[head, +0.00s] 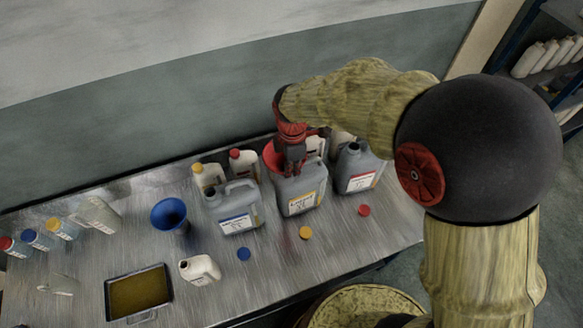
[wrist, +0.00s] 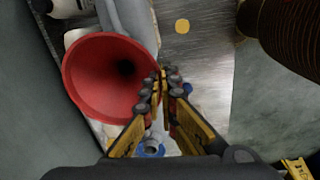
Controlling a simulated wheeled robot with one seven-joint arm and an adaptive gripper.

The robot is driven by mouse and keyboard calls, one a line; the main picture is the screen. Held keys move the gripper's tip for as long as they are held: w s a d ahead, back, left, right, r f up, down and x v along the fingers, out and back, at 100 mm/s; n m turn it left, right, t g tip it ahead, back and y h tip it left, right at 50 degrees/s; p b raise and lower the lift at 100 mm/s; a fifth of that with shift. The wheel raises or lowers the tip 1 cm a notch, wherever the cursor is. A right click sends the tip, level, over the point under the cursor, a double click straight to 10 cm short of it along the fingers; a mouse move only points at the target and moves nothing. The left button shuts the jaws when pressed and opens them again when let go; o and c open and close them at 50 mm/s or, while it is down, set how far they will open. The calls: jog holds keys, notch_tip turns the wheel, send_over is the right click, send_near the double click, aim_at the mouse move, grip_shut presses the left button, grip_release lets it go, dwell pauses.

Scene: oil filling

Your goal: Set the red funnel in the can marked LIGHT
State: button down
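The red funnel (head: 272,158) is at the neck of the middle grey can (head: 300,197), which has a yellow-edged label. My gripper (head: 292,170) is at the funnel's right side. In the wrist view my gripper's fingers (wrist: 166,84) are closed together on the rim of the red funnel (wrist: 92,78), whose wide mouth faces the camera. The spout is hidden, so I cannot tell whether it is inside the can's neck. Grey cans with a blue label (head: 236,222) and a red label (head: 358,182) stand on either side. The label words are too small to read.
A blue funnel (head: 169,214), a white jug (head: 199,269) and a shallow tray (head: 138,318) are on the left of the metal table. Blue (head: 244,254), yellow (head: 305,233) and red (head: 364,210) caps lie before the cans. White bottles stand close behind.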

jog(key=shift+f, duration=0.2)
jog(key=shift+f+b, duration=0.3)
jog(key=shift+f, duration=0.4)
jog(key=c, duration=2)
grip_release()
jog(key=shift+o, duration=0.2)
jog(key=shift+r, duration=0.1)
notch_tip(320, 180, up, 12)
jog(key=shift+s, duration=0.25)
